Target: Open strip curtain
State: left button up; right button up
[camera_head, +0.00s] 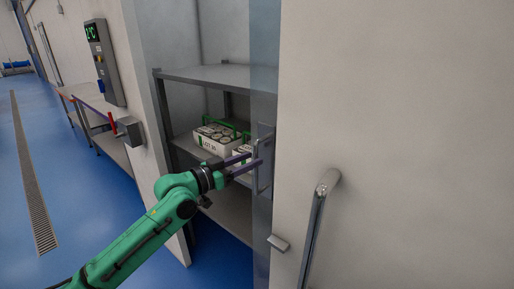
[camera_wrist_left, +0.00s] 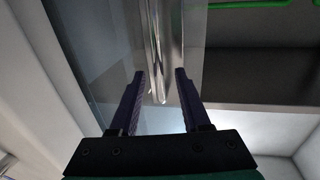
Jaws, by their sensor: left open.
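The strip curtain (camera_head: 265,60) is a translucent blue-grey hanging panel at the right side of the doorway, beside the white wall panel. A metal upright handle (camera_head: 264,150) is on it. My left gripper (camera_head: 257,168) is open, with its dark purple fingers reaching the handle. In the left wrist view, the fingers (camera_wrist_left: 158,75) are on either side of the shiny metal handle (camera_wrist_left: 166,45), and a gap shows beside it. The translucent curtain (camera_wrist_left: 105,60) shows there on the left. My right gripper is out of view.
Behind the doorway stands a grey shelf rack (camera_head: 220,76) with white tub carriers (camera_head: 214,141) with green handles. A big steel handle (camera_head: 314,225) sticks out from the white panel (camera_head: 400,120) at right. A control box (camera_head: 104,62) and a small latch box (camera_head: 129,131) are at left.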

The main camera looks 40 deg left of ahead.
pick_arm(q)
jog(key=w, duration=0.2)
jog(key=shift+w+d+r+p, duration=0.1)
jog(key=shift+w+d+p, duration=0.2)
jog(key=shift+w+p, duration=0.05)
grip_shut()
dwell(1.2)
